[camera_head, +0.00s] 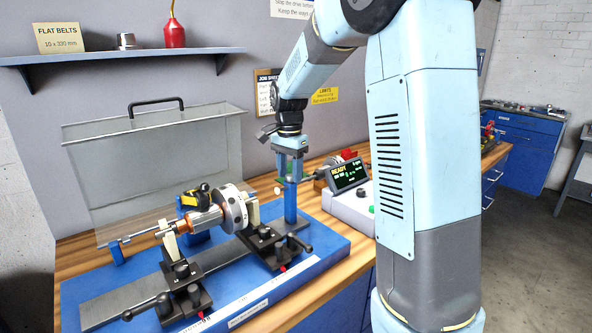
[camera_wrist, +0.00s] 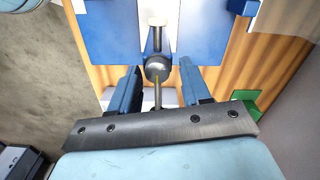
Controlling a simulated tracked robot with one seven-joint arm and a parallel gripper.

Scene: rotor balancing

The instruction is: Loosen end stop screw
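In the wrist view, a screw with a round metal head (camera_wrist: 158,68) and a pale outer end (camera_wrist: 158,20) lies between and just beyond the tips of my gripper (camera_wrist: 160,76). The two blue fingers are apart, one on each side, with visible gaps to the screw's thin shaft. In the head view the screw's pale end (camera_head: 281,190) shows at the upright blue post (camera_head: 291,207). My gripper (camera_head: 290,174) points down at the top of this post. The fingers partly hide the screw there, and its thread cannot be made out.
A rotor (camera_head: 234,209) rests across two dark stands on the blue base plate (camera_head: 325,240), left of the post. A clear guard (camera_head: 150,165) with a black handle stands behind. A display box (camera_head: 348,176) reading READY sits close on the right. A shelf (camera_head: 130,57) hangs above left.

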